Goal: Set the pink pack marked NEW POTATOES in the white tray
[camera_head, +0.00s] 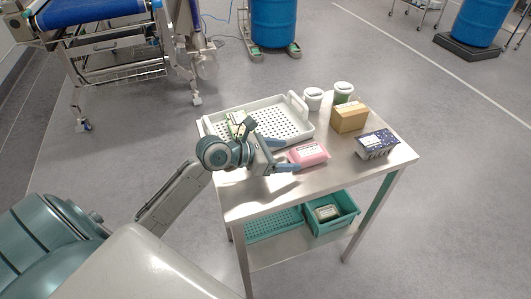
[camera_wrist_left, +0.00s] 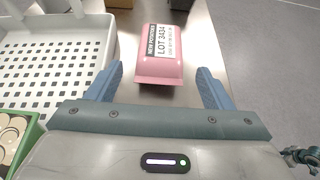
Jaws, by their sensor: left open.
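The pink pack (camera_head: 309,153) lies flat on the metal table, to the right of the white tray. Its label reads NEW POTATOES in the left wrist view (camera_wrist_left: 162,62). The white tray (camera_head: 297,119) has a perforated floor and stands at the table's back left; it also shows at the left of the wrist view (camera_wrist_left: 55,86). My left gripper (camera_head: 284,155) is open beside the near end of the pack. In the wrist view its two blue fingers (camera_wrist_left: 162,88) are spread to either side of the pack's near end, apart from it. The right gripper is out of view.
A green pack (camera_head: 236,119) is in the tray's left part. A brown box (camera_head: 349,117), a dark blue pack (camera_head: 376,143) and two lidded white tubs (camera_head: 313,98) stand to the right and behind. Teal crates (camera_head: 333,215) sit on the lower shelf.

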